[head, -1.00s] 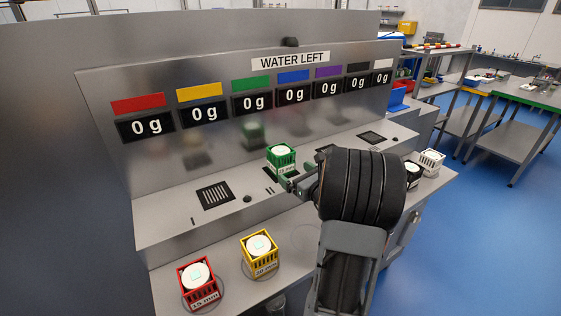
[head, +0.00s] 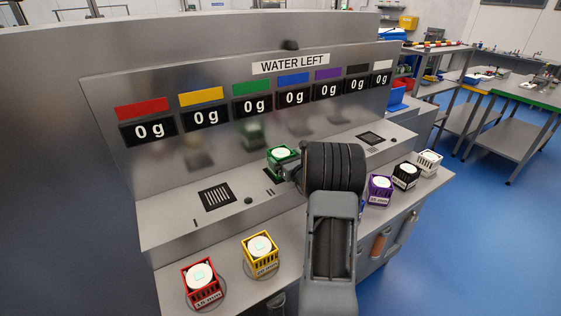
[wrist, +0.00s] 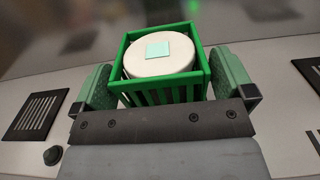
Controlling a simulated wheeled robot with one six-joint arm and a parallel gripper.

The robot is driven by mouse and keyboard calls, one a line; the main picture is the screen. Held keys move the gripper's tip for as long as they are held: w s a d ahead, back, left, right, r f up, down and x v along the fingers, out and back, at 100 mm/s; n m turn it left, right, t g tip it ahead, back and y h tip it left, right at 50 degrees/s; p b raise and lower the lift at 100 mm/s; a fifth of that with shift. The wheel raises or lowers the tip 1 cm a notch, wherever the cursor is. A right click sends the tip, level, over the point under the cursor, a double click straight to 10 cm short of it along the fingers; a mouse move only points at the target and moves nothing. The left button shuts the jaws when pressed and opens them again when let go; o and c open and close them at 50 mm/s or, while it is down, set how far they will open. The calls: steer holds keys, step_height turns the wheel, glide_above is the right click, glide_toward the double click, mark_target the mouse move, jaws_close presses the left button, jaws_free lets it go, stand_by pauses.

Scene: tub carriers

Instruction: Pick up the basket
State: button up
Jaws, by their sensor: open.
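The green basket (head: 284,153) stands on the raised ledge of the steel machine and holds a white round tub (wrist: 161,54) with a pale green square on its lid. In the wrist view the basket (wrist: 168,93) sits between the two green-padded fingers of my gripper (wrist: 165,85). The fingers are open, one on each side of the basket; a narrow gap shows at the right, and contact at the left is hard to tell. In the head view my arm hides most of my gripper and part of the basket.
Red (head: 205,297), yellow (head: 262,265), purple (head: 379,198), black (head: 405,184) and white (head: 429,169) baskets stand on the lower shelf. A dark slotted grate (head: 217,198) lies left of the green basket. The upright panel (head: 190,155) with several "0 g" displays rises behind.

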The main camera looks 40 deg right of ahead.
steer(key=shift+w, duration=1.25)
steer(key=c, duration=1.1)
steer(key=shift+r, duration=0.1)
steer(key=shift+r, duration=0.1)
